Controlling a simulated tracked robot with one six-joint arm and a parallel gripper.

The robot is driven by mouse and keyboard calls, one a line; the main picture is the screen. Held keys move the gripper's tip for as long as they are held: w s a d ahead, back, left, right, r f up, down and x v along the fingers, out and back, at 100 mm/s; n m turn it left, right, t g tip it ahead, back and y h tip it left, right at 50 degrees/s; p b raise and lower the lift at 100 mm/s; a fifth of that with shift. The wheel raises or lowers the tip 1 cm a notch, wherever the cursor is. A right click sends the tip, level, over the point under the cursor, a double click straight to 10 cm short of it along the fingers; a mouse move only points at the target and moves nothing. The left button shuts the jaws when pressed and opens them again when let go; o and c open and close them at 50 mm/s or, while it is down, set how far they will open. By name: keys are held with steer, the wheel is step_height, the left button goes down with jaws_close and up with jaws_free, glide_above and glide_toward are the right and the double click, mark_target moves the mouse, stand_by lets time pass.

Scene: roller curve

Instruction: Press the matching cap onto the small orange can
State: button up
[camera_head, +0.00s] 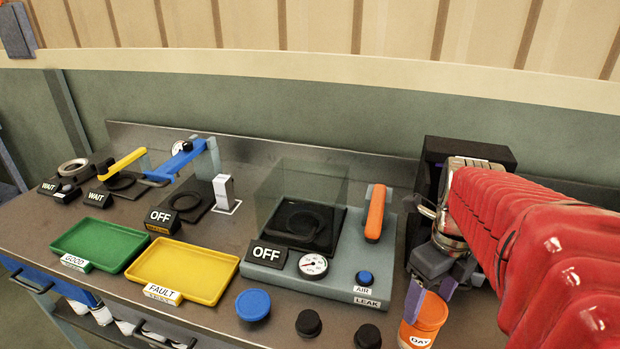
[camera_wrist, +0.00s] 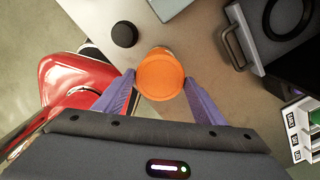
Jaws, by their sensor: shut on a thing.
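The small orange can (camera_head: 415,334) stands at the front right of the bench, with a white label reading DAY. A round orange cap (camera_wrist: 160,76) is at its top and also shows in the head view (camera_head: 432,311). My gripper (camera_wrist: 159,82) is shut on the cap, one purple finger at each side. In the head view my gripper (camera_head: 430,296) reaches down over the can. The can is mostly hidden under the cap in the wrist view. I cannot tell whether the cap is fully seated.
A blue round lid (camera_head: 253,304) and two black round pieces (camera_head: 308,323) (camera_head: 367,336) lie along the front edge. The leak tester (camera_head: 383,262) stands to the left. Green (camera_head: 72,232) and yellow (camera_head: 215,258) trays lie further left. A dark box stands behind my gripper.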

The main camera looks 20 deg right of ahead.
steer(key=shift+f, duration=0.45)
stand_by(1.0)
steer(key=o, duration=1.1)
steer(key=shift+o, duration=0.3)
steer(key=o, duration=0.3)
steer(key=shift+r, duration=1.6)
step_height(320, 180, up, 7)
stand_by(0.8)
